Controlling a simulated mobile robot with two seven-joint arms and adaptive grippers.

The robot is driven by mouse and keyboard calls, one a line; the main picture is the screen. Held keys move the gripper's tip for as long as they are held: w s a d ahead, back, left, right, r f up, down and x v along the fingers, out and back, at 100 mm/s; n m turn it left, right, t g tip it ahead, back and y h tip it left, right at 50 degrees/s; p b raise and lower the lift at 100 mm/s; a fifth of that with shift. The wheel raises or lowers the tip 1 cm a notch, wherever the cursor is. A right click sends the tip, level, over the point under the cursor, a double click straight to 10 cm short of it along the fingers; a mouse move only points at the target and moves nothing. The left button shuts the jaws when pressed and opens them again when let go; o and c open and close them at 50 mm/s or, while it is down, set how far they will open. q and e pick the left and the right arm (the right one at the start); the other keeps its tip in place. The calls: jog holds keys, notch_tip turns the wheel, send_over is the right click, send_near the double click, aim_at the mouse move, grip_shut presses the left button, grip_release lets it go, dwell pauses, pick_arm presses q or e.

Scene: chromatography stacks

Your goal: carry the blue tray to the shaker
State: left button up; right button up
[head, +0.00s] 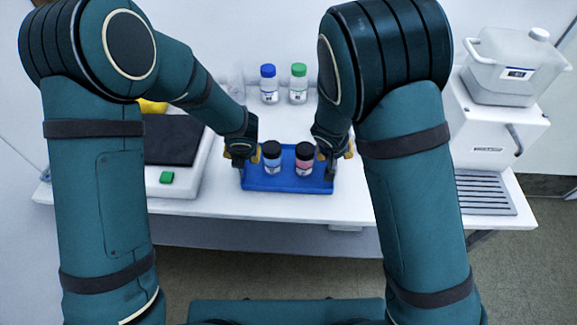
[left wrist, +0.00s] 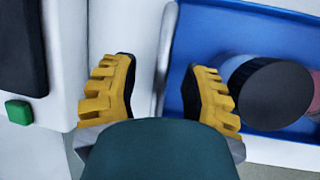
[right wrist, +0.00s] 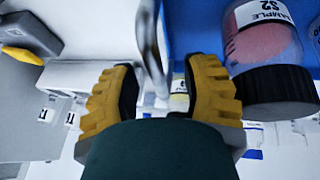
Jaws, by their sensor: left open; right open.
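The blue tray (head: 287,184) lies flat on the white bench in the middle of the head view. It carries two black-capped bottles, one bluish (head: 272,165) and one pink (head: 304,167). The shaker (head: 180,160), a white box with a dark top and green button, stands left of the tray. My left gripper (head: 241,158) is open at the tray's left end, its fingers (left wrist: 160,68) on either side of a grey handle. My right gripper (head: 333,160) is open at the right end, its fingers (right wrist: 160,65) around the other handle. Finger contact cannot be told.
A blue-capped bottle (head: 268,84) and a green-capped bottle (head: 298,84) stand behind the tray. A white machine (head: 490,135) with a jug (head: 515,68) on top and a slatted grille is at the right. A yellow object (head: 152,106) shows behind the shaker.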

pick_arm(q)
grip_shut()
pick_arm(e)
grip_shut()
pick_arm(q)
jog(key=shift+r, duration=0.2)
pick_arm(e)
jog(key=shift+r, duration=0.15)
